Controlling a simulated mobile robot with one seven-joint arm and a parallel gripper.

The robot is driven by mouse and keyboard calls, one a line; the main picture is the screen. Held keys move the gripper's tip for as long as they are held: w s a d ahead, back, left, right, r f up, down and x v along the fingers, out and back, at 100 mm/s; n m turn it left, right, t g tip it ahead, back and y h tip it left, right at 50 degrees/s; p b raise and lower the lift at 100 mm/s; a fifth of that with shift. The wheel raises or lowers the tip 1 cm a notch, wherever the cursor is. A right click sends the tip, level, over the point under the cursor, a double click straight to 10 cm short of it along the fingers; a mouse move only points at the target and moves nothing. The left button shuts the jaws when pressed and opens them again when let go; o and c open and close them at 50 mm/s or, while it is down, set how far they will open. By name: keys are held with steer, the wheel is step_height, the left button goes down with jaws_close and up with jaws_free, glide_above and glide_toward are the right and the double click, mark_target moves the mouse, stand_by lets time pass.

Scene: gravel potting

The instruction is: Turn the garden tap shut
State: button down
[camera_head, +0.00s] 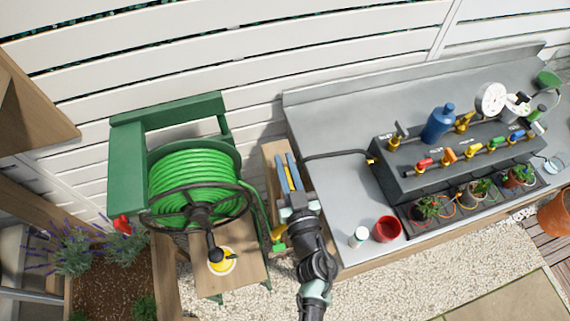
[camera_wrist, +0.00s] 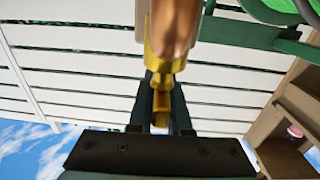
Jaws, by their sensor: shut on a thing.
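The garden tap is brass-yellow with a copper-coloured pipe; its body (camera_wrist: 163,68) fills the top middle of the wrist view. My gripper (camera_wrist: 160,106) is shut on the tap's yellow handle, with one dark finger on each side of it. In the head view my gripper (camera_head: 290,170) reaches over a wooden post between the hose reel and the bench, with a yellow strip showing between its bluish fingers. My gripper and wrist hide most of the tap there. I cannot tell the handle's exact angle.
A green hose reel (camera_head: 192,184) stands close left of my gripper, above a small wooden stand (camera_head: 240,268). On the right, a grey bench (camera_head: 345,205) carries a dark valve block (camera_head: 410,181), a red cup (camera_head: 387,229) and a small white pot (camera_head: 359,237). Gravel lies in front.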

steer(key=shift+f+h+b, duration=0.2)
steer(key=shift+h+b, duration=0.1)
steer(key=shift+b, duration=0.05)
steer(key=m+h+b, duration=0.1)
steer(key=h+b, duration=0.1)
steer(key=b, duration=0.2)
steer(key=shift+d+f+m, duration=0.1)
steer(key=shift+d+m, duration=0.05)
steer(key=shift+m, duration=0.25)
steer(key=shift+d+m+t+h+b, duration=0.1)
steer(key=shift+m+t+h+b, duration=0.2)
steer(key=shift+h+b, duration=0.5)
steer(key=d+m+g+h+b, duration=0.1)
steer(key=m+g+h+b, duration=0.3)
steer(key=b, duration=0.4)
steer(key=s+d+m+g+h+b, duration=0.1)
steer(key=m+g+h+b, duration=0.3)
steer(key=m+h+b, duration=0.2)
steer(key=s+d+m+g+h+b, duration=0.1)
steer(key=m+g+h+b, duration=0.3)
steer(key=h+b, duration=0.3)
steer(key=shift+d+r+m+h+b, duration=0.1)
steer(key=shift+r+m+h+b, duration=0.4)
steer(key=shift+b, duration=1.95)
steer(key=shift+f+g, duration=0.15)
steer(key=shift+g, duration=0.25)
